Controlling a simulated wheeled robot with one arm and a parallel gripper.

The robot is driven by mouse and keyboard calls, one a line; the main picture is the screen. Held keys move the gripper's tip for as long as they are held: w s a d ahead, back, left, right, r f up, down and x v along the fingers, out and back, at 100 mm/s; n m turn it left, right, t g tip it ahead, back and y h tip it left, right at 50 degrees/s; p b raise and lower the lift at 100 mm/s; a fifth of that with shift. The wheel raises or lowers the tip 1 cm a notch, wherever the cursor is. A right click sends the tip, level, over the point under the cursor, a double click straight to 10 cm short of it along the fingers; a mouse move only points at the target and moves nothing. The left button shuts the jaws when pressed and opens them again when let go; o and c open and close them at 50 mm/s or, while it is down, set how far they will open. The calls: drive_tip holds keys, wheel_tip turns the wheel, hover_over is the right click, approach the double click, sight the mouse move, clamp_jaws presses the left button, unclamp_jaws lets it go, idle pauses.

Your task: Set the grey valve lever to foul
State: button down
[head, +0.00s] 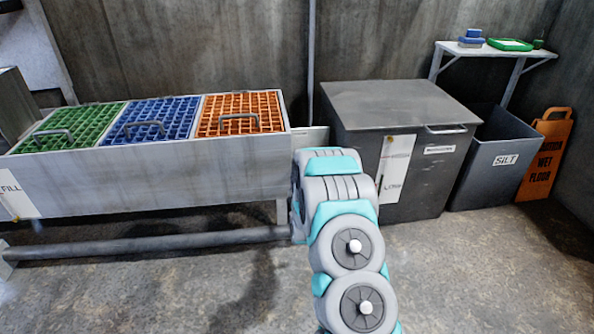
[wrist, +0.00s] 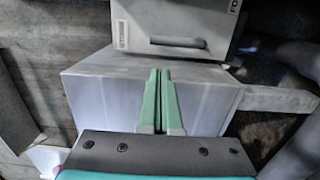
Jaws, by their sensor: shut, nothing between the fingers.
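In the wrist view my gripper (wrist: 160,72) is shut and empty, its two green fingers side by side. Beyond the fingertips is a light grey box (wrist: 95,92). Behind or above it is a paler panel (wrist: 170,22) with a dark slot, a small label and partly cut-off lettering that begins "FO" at its upper right edge. I cannot make out the grey valve lever for certain in either view. In the head view my arm hides my gripper and the place where it reaches, at the right end of the trough.
A metal trough (head: 150,175) with green, blue and orange grates stands at the left. A grey lidded bin (head: 400,100) and a "SILT" bin (head: 490,165) stand at the right, beside an orange wet-floor sign (head: 546,155). A pipe (head: 150,243) runs low along the floor.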

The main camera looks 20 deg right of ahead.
drive_tip(key=x, duration=0.9)
drive_tip(key=shift+d+r+m, duration=0.15)
drive_tip(key=shift+d+m, duration=0.4)
drive_tip(key=shift+m, duration=0.05)
idle(0.4)
drive_tip(key=s+d+f+m+b, duration=0.1)
drive_tip(key=d+f+m, duration=0.2)
drive_tip(key=m, duration=0.4)
drive_tip(key=s+d+f+m+y+b, duration=0.1)
drive_tip(key=d+f+m, duration=0.2)
drive_tip(key=d+m, duration=0.3)
drive_tip(key=shift+s+m+b, duration=0.4)
drive_tip(key=shift+m, duration=0.8)
drive_tip(key=shift+d+f, duration=0.15)
